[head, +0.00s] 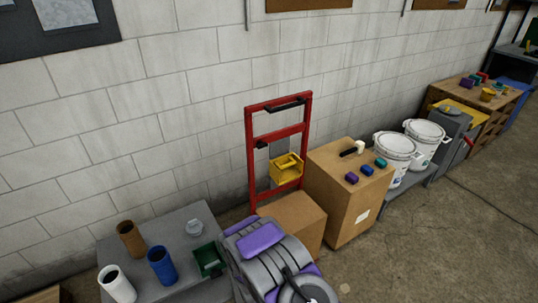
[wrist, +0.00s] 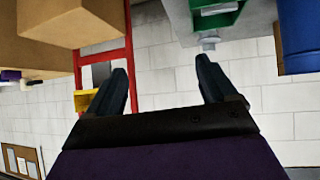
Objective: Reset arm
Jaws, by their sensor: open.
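My gripper (wrist: 163,78) shows in the wrist view with its two dark fingers spread wide apart. Nothing is between the fingers; the block wall shows through the gap. The wrist picture is upside down. In the head view, my purple and grey arm is at the bottom centre, beside the grey table and in front of the cardboard box on the hand truck. The gripper's fingers cannot be made out in the head view.
Left of my arm, a grey table (head: 186,225) holds brown, blue and white cylinders and a green bin (head: 209,261). A red hand truck (head: 251,152), cardboard boxes (head: 347,207) and white buckets (head: 395,155) line the wall. Concrete floor at right is clear.

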